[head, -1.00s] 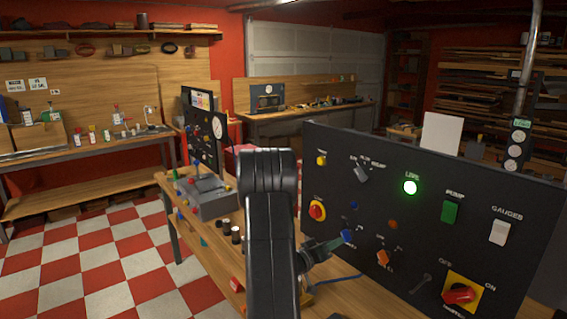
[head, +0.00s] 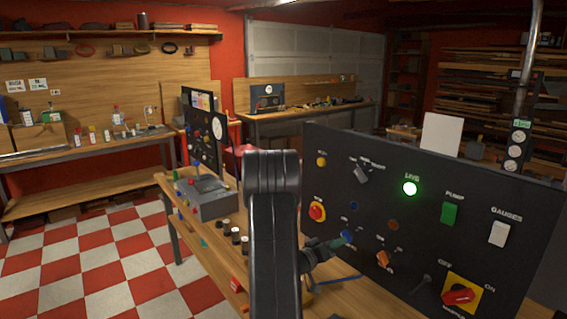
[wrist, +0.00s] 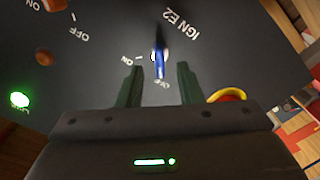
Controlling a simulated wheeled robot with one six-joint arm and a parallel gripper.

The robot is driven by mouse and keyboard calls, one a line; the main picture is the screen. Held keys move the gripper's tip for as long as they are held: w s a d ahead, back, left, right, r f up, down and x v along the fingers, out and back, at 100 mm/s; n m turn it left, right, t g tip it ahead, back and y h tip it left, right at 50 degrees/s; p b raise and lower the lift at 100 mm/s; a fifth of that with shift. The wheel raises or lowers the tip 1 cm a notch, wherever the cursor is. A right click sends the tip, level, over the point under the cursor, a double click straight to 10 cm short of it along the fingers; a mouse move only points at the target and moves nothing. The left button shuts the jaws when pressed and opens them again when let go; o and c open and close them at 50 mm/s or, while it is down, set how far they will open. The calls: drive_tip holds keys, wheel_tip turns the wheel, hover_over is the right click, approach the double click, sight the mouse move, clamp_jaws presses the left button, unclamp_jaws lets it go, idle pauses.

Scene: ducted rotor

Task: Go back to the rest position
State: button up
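My gripper (head: 341,243) is at the upright black panel (head: 385,180), in front of its lower left part. In the wrist view my gripper (wrist: 158,84) is open, with its two green fingers apart. A blue knob (wrist: 160,62) marked IGN E2 stands between and a little beyond the fingertips, with a visible gap on each side. In the head view the blue knob (head: 347,236) is partly hidden by the fingers.
The panel also carries a lit green lamp (head: 410,188), a red knob on yellow (head: 317,211), an orange knob (head: 383,258) and a red main switch (head: 458,296). A grey box (head: 206,198) stands on the bench to the left. Checkered floor (head: 110,255) is clear there.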

drive_tip(key=shift+w+d+m+b, duration=0.25)
drive_tip(key=shift+m+b, duration=0.6)
drive_tip(key=shift+m, duration=1.85)
drive_tip(key=shift+w+d+m+b, duration=0.25)
drive_tip(key=shift+m+b, duration=0.55)
drive_tip(key=shift+m, duration=1.9)
drive_tip(key=shift+w+d+m+b, duration=0.25)
drive_tip(key=shift+m+b, duration=0.6)
drive_tip(key=shift+m, duration=1.85)
drive_tip(key=shift+s, duration=0.1)
